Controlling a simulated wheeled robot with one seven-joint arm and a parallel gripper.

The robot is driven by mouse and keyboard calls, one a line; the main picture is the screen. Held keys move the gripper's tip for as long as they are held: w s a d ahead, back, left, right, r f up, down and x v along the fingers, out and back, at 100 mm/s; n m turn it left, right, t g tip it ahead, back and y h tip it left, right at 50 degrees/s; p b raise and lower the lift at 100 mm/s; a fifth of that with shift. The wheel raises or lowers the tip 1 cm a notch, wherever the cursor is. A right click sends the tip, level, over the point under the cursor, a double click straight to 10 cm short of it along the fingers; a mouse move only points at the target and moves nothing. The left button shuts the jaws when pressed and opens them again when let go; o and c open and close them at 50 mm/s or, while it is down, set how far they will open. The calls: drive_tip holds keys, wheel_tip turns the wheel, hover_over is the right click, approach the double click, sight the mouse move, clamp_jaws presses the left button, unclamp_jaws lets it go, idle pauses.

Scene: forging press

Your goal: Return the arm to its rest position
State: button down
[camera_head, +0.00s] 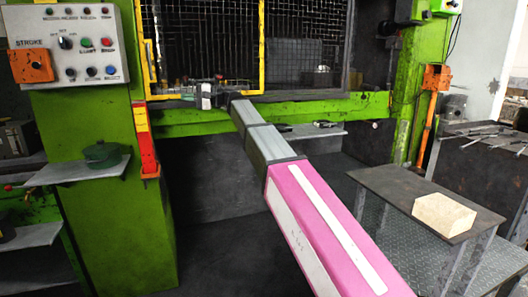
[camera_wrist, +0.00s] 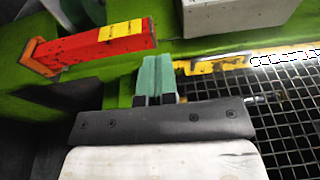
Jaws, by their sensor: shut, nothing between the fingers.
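My arm stretches from the lower right of the head view up to the green press. My gripper (camera_head: 186,88) is small there, in front of the lower part of the yellow-framed mesh guard (camera_head: 258,50), pointing left. In the wrist view its two teal fingers (camera_wrist: 156,78) are together, with nothing between them. The red bracket with a yellow label (camera_wrist: 95,45) lies up and left of the fingers; it also shows on the press post in the head view (camera_head: 146,140). I cannot tell how far the fingers are from the press surface.
A grey control box (camera_head: 70,42) with buttons hangs at the upper left. A shelf (camera_head: 70,172) below it holds a green pot (camera_head: 101,154). At right, a dark table (camera_head: 385,190) bears a pale block (camera_head: 444,214). Dark open floor lies below the arm.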

drive_tip(key=s+d+f+m+t+h, duration=0.1)
drive_tip(key=d+f+h, duration=0.2)
drive_tip(key=d+f, duration=0.65)
drive_tip(key=d+f+m+t+h, duration=0.1)
drive_tip(key=d+f+t+h, duration=0.2)
drive_tip(key=f, duration=1.1)
drive_tip(key=s+d+f+h, duration=0.1)
drive_tip(key=d+f+h, duration=0.1)
drive_tip(key=d+f, duration=0.8)
drive_tip(key=s+d+f+h, duration=0.5)
drive_tip(key=s+d+f, duration=0.4)
drive_tip(key=d+f, duration=0.4)
drive_tip(key=s+d+f+g+h, duration=0.1)
drive_tip(key=s+d+f+h, duration=0.4)
drive_tip(key=s+d+f, duration=0.5)
drive_tip(key=d+f, duration=0.3)
